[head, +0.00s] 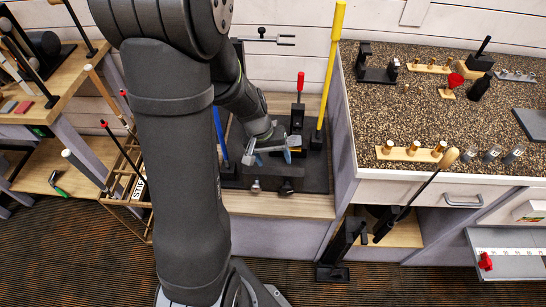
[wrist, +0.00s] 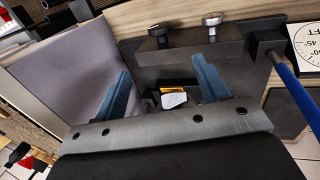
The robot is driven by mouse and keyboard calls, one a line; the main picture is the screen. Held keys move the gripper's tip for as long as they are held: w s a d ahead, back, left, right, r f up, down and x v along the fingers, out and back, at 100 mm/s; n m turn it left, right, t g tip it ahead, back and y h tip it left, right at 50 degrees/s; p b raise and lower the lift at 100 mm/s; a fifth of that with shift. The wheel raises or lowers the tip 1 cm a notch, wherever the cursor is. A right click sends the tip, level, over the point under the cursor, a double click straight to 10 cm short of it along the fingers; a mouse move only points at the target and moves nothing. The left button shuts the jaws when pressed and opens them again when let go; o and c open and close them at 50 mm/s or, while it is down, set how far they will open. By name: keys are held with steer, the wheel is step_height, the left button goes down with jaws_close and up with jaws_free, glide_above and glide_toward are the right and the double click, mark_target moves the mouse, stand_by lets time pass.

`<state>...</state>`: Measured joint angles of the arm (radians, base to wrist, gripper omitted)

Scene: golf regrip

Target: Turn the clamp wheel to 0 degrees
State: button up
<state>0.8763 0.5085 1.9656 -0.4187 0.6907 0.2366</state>
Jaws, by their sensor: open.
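Two round knobs are on the front of a dark vise block (head: 292,171). One is silver (head: 256,187) and the other is darker (head: 286,188). In the wrist view the silver knob (wrist: 212,19) is right of the darker knob (wrist: 157,28). I cannot tell which is the clamp wheel, or read its angle. My gripper (head: 268,154) is over the dark bench fixture, behind the knobs and apart from them. In the wrist view my gripper (wrist: 160,68) has its blue fingers spread wide. Nothing is held between them.
A blue rod (wrist: 298,92) stands close on the right in the wrist view, by a card with angle marks (wrist: 308,40). A yellow shaft (head: 330,62) and a red-topped lever (head: 300,85) rise near my gripper. A speckled counter (head: 440,115) is to the right.

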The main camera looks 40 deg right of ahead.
mark_target(285, 187)
steer(key=s+d+t+y, duration=0.2)
steer(key=s+d, duration=0.1)
steer(key=d, duration=0.1)
steer(key=f, duration=1.6)
steer(key=shift+s+a+f, duration=0.2)
steer(key=shift+f, duration=0.2)
steer(key=c, duration=1)
steer(key=shift+o, duration=0.2)
steer(key=shift+a+g+h, duration=0.3)
steer(key=shift+g+h, duration=0.7)
